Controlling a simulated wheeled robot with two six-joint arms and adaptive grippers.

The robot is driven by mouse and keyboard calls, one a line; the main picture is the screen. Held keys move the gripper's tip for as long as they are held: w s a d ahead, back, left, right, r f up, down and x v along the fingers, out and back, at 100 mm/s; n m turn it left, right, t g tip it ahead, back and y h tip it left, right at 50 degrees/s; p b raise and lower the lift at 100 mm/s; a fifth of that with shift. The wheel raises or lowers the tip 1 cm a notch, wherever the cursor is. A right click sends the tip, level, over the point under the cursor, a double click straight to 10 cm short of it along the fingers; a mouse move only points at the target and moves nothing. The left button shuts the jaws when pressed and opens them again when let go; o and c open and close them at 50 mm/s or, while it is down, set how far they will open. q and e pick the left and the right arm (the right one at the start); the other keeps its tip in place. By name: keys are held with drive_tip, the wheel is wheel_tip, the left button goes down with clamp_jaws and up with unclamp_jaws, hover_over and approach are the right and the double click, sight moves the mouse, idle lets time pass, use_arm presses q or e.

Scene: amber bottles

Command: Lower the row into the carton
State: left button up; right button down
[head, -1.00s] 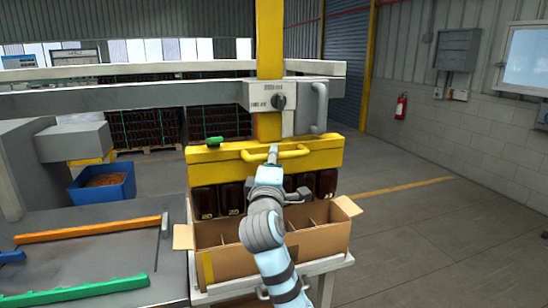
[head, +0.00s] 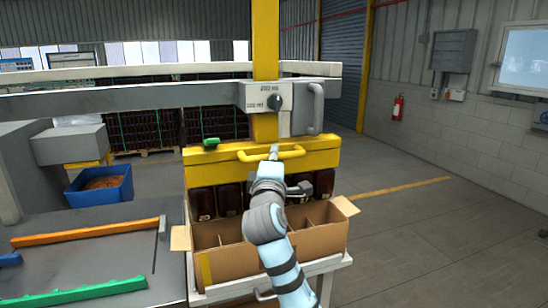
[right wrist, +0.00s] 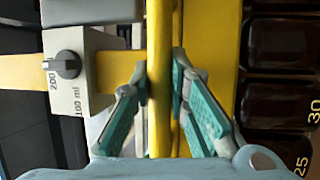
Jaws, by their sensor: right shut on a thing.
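A yellow gripping head (head: 215,164) hangs from a yellow post and holds a row of dark amber bottles (head: 202,202) upright beneath it. The bottles also show in the right wrist view (right wrist: 285,42). My right gripper (right wrist: 160,75) is shut on the head's yellow handle bar (right wrist: 160,120); in the head view the handle (head: 290,155) is on the front. The open cardboard carton (head: 270,258), with dividers and flaps out, stands below the row. The bottle bottoms are near its back rim; my arm hides the middle. My left gripper is out of view.
A grey beam (head: 120,101) crosses behind with a knob box (head: 262,98) on the post. A bench with an orange rail (head: 85,231) and a green rail (head: 85,291) is at left. A blue bin (head: 100,190) stands behind it. The floor at right is clear.

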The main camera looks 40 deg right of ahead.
wheel_tip(320, 180, down, 18)
drive_tip(key=b, duration=0.9)
drive_tip(key=shift+r, duration=0.2)
drive_tip(key=c, duration=1.5)
unclamp_jaws()
drive_tip(key=shift+a, duration=0.1)
drive_tip(key=shift+c, duration=0.2)
drive_tip(key=v, duration=1.2)
